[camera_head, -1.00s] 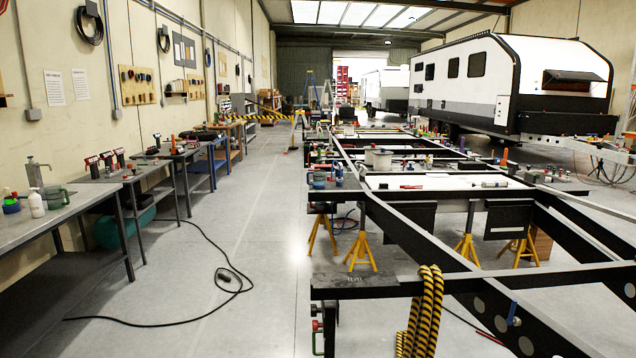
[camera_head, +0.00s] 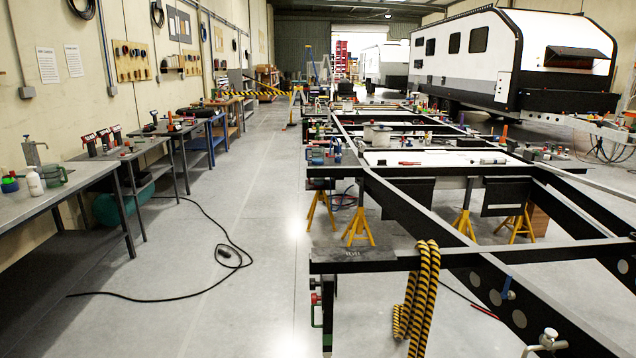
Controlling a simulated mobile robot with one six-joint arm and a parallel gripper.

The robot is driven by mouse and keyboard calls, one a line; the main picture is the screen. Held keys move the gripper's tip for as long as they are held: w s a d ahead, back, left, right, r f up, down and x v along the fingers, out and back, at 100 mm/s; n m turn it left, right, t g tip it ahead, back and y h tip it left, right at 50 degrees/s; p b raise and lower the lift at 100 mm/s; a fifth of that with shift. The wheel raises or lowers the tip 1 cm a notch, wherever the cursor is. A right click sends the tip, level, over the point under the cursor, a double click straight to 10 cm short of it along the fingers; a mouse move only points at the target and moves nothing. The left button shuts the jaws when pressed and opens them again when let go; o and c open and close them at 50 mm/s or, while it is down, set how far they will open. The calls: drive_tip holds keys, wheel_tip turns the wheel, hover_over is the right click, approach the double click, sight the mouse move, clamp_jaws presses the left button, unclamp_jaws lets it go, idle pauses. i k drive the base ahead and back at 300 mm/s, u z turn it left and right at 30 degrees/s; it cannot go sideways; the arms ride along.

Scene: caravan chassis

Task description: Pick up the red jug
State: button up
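I cannot make out a red jug for certain. A small red item (camera_head: 337,152) stands beside a blue-teal mug-like item (camera_head: 316,154) on the left side of the chassis; it is too small to identify. A green mug (camera_head: 53,176) stands on the near left bench, with a white bottle (camera_head: 34,183) and a silver pot (camera_head: 33,152). My gripper is not in view.
The black chassis frame (camera_head: 400,205) on yellow stands (camera_head: 358,229) fills the right side. Yellow-black rope (camera_head: 420,290) hangs from its near beam. Workbenches (camera_head: 70,196) line the left wall. A black cable (camera_head: 228,255) lies on the otherwise clear aisle floor.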

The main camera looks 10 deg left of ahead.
sight(318, 182)
drive_tip(key=z, duration=0.85)
drive_tip(key=k, duration=0.15)
drive_tip(key=u, duration=3.1)
drive_tip(key=i, duration=2.55)
